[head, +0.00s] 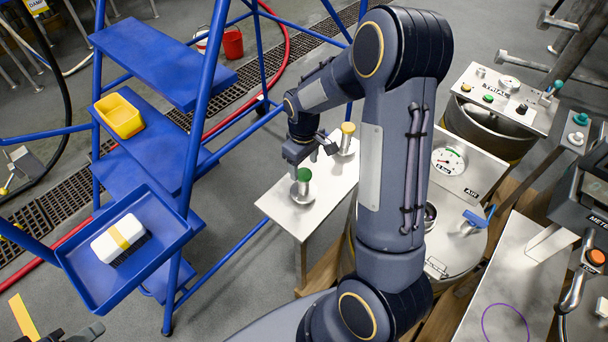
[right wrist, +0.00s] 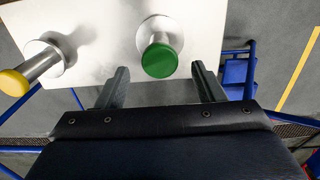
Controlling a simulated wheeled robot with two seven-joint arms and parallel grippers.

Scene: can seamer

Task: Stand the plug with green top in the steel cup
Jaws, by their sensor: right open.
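The plug with green top (head: 304,174) stands upright on a pale plate at the middle of the head view. A round steel piece (head: 302,193) surrounds its foot; I cannot tell whether this is the steel cup or the plug's own base. In the right wrist view the green top (right wrist: 160,60) lies between the tips of my right gripper (right wrist: 159,70), with clear gaps on both sides. The right gripper (head: 312,157) is open and empty just above it. Dark parts of my left gripper (head: 82,332) show at the bottom left edge, mostly cut off.
A yellow-topped plug (head: 348,128) with a similar round steel foot stands nearby on the pale plate (head: 273,204). A blue ladder (head: 196,130) with a yellow bin (head: 119,116) stands left. A drum with an air gauge (head: 448,160) is right, partly behind my right arm.

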